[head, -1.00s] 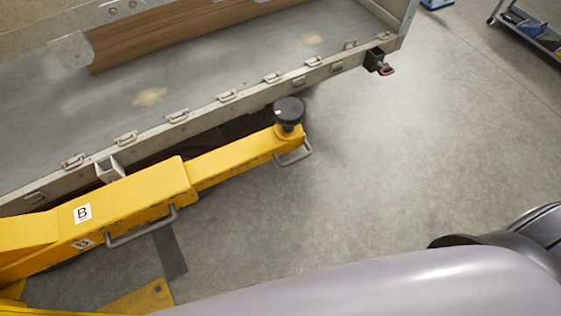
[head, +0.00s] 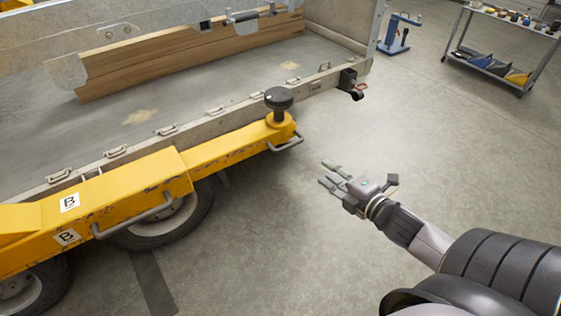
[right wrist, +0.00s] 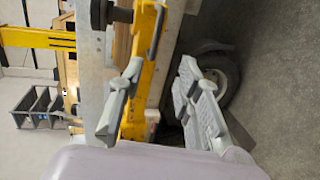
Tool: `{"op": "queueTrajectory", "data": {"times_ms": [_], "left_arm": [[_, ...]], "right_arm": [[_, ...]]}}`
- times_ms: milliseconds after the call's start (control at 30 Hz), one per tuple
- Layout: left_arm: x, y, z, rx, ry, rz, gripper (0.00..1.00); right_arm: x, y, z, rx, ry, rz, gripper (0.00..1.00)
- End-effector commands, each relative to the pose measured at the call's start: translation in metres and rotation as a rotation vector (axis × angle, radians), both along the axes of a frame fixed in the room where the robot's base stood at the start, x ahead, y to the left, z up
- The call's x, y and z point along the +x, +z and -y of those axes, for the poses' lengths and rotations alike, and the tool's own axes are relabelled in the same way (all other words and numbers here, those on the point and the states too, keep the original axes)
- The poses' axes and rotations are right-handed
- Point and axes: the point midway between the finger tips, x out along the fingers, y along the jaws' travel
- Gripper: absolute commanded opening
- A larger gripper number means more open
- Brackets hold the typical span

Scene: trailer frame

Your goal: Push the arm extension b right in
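The arm extension B right (head: 232,148) is a yellow beam sticking out of the thicker yellow arm (head: 120,195) marked with B labels. Its outer end carries a round black pad (head: 278,98) on a post and a grey handle (head: 287,145). My right gripper (head: 328,173) is open and empty in the head view, right of the extension's end and apart from it. In the right wrist view the open fingers (right wrist: 160,72) point toward the yellow beam (right wrist: 146,72), with the handle (right wrist: 157,32) on its side. My left gripper is not in view.
The trailer bed (head: 75,125) with wooden boards lies behind the arm. A black bracket with a red part (head: 350,84) juts from its corner. Wheels (head: 160,222) stand below the arm. A tool cart (head: 500,45) and blue stand (head: 398,35) are farther back. Floor around my right gripper is clear.

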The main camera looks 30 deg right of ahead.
Motion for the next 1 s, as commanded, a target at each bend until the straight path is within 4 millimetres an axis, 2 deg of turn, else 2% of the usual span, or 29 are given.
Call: {"op": "queueTrajectory", "data": {"times_ms": [100,267,1000], "left_arm": [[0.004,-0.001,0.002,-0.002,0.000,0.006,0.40],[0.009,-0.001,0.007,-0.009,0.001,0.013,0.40],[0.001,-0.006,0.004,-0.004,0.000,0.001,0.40]], "right_arm": [[0.004,0.006,-0.004,-0.015,0.014,0.014,0.31],[0.020,0.004,-0.004,-0.014,0.012,0.015,0.31],[0.136,-0.021,-0.008,-0.010,0.010,0.014,0.31]]}}
